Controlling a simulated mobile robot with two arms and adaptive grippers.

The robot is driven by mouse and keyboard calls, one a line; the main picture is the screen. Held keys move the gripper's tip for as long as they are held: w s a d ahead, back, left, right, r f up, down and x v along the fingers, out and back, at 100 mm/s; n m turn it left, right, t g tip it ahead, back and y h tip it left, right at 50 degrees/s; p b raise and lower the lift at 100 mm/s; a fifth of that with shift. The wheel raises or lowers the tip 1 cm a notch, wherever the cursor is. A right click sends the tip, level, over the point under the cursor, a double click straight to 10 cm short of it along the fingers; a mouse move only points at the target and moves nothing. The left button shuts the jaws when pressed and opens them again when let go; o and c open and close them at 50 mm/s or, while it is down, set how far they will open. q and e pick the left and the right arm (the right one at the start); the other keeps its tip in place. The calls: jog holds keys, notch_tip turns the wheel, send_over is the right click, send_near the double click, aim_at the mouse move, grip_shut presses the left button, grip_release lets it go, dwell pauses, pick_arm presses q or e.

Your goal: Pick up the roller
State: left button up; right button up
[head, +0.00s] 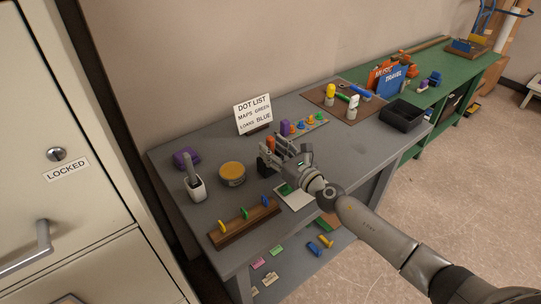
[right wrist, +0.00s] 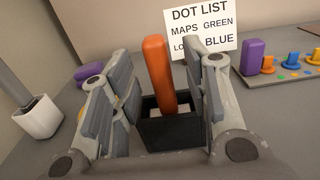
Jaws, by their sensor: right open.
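An orange upright handle (right wrist: 158,72), which looks like the roller, stands in a small black square holder (right wrist: 172,128) on the grey table. Its lower end is hidden inside the holder. In the head view the orange handle (head: 270,144) shows beside my right gripper's fingers, and the black holder (head: 264,168) is partly covered. My right gripper (head: 278,156) is open, with its fingers on either side of the handle in the right wrist view (right wrist: 160,100). I see a gap on the left of the handle; contact on the right cannot be told. My left gripper is not in view.
A white cup (head: 196,190) with a grey stick and a yellow-topped round tin (head: 232,172) stand left of the gripper. A sign (head: 252,114) stands behind. A wooden peg rack (head: 230,232) is in front, and a black tray (head: 402,116) is at right.

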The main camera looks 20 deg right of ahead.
jog(key=shift+x, duration=1.05)
grip_shut()
